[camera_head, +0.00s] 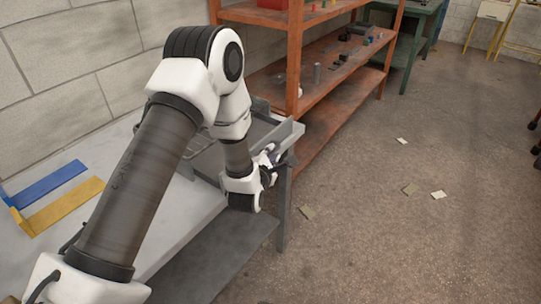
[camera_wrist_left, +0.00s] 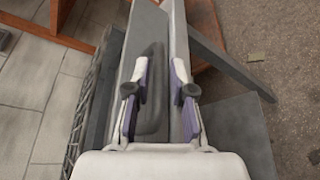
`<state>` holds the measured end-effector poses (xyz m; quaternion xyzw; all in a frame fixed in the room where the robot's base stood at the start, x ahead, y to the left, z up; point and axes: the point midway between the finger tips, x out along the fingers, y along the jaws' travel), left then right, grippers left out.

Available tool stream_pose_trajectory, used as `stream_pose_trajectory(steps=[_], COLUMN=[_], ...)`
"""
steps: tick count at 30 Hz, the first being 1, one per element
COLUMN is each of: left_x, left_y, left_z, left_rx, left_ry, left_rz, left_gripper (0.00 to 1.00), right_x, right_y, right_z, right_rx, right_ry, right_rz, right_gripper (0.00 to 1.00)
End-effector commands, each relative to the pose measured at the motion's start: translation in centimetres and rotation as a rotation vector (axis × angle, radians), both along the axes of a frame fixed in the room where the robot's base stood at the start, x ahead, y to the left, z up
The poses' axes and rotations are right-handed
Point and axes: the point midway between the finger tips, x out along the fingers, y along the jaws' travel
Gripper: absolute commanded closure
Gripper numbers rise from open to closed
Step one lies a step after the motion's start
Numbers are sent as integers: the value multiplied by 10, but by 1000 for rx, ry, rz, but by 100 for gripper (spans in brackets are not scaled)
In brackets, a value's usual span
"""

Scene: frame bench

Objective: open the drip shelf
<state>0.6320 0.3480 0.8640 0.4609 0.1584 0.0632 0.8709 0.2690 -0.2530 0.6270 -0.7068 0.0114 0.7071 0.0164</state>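A grey drip shelf (camera_head: 288,134) seems to be the tray-like metal part at the far right end of the bench; my arm hides some of it. In the left wrist view a pale grey panel (camera_wrist_left: 148,28) runs away from me, with a long, rounded dark grey part (camera_wrist_left: 153,88), perhaps a handle, along it. My left gripper (camera_head: 274,160) is at the bench's right end, beside this metalwork. In the wrist view its two purple-sided fingers (camera_wrist_left: 160,78) stand apart, with the dark part between them. Contact cannot be told. My right gripper is not in view.
The bench (camera_head: 182,204) carries a blue strip (camera_head: 50,183) and a yellow strip (camera_head: 66,205) at left. An orange shelf rack (camera_head: 325,78) stands close behind the bench end. The floor (camera_head: 400,240) at right is mostly open, with several flat scraps.

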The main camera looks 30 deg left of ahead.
Motion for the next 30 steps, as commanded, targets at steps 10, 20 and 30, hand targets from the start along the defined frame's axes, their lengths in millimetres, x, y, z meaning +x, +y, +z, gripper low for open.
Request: stream_pose_trajectory(steps=[10,20,30], left_x=[-52,-110,-112], left_y=[-15,-31,-32], left_z=[11,25,26], left_rx=[0,1,1], left_ry=[5,2,1], left_rz=[-2,-1,-1], left_gripper=[77,77,77], right_x=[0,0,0], right_y=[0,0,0], right_z=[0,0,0], right_rx=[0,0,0], right_ry=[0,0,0], right_rz=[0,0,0], right_gripper=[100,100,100])
